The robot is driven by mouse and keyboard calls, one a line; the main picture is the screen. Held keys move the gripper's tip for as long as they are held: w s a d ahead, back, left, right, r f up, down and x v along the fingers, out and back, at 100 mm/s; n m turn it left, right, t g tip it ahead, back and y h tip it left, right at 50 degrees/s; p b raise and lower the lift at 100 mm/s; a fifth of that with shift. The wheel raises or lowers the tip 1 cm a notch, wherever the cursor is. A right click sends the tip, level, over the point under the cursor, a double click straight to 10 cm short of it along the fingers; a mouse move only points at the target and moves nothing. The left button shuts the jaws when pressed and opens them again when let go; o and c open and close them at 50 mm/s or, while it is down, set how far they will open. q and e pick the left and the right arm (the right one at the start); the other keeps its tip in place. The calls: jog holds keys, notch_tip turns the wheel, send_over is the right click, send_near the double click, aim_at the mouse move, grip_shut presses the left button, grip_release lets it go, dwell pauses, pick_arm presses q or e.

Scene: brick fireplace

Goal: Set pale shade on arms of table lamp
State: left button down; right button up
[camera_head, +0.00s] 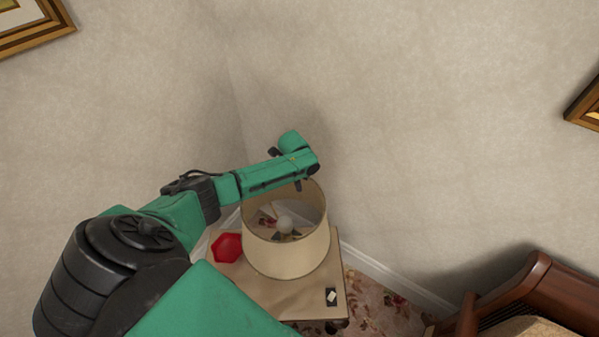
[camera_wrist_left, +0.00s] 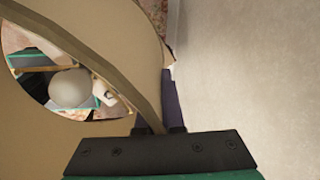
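The pale shade (camera_head: 287,250) is a beige open drum over the small table in the head view. Its curved wall also fills the left of the left wrist view (camera_wrist_left: 130,50). My left gripper (camera_head: 301,184) is at the shade's far rim. In the wrist view its dark fingers (camera_wrist_left: 160,128) lie on either side of the shade wall and look shut on it. My right gripper is not in view.
The light-wood table (camera_head: 290,302) carries a red hexagonal thing (camera_head: 227,247) left of the shade and a small black-and-white item (camera_head: 331,297) at its front right. Walls stand close behind. A wooden armchair (camera_head: 525,295) is at the lower right, with patterned carpet between.

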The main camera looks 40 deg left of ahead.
pick_arm(q)
jog(key=shift+f, duration=0.35)
dwell(0.3)
jog(key=c, duration=1)
grip_release()
jog(key=r, duration=0.4)
jog(key=s+r, duration=0.1)
jog(key=r, duration=0.4)
jog(key=s+r+b, duration=0.1)
jog(key=r, duration=0.4)
jog(key=shift+s+d+r, duration=0.2)
jog(key=shift+s+r, duration=0.05)
jog(key=o, duration=0.6)
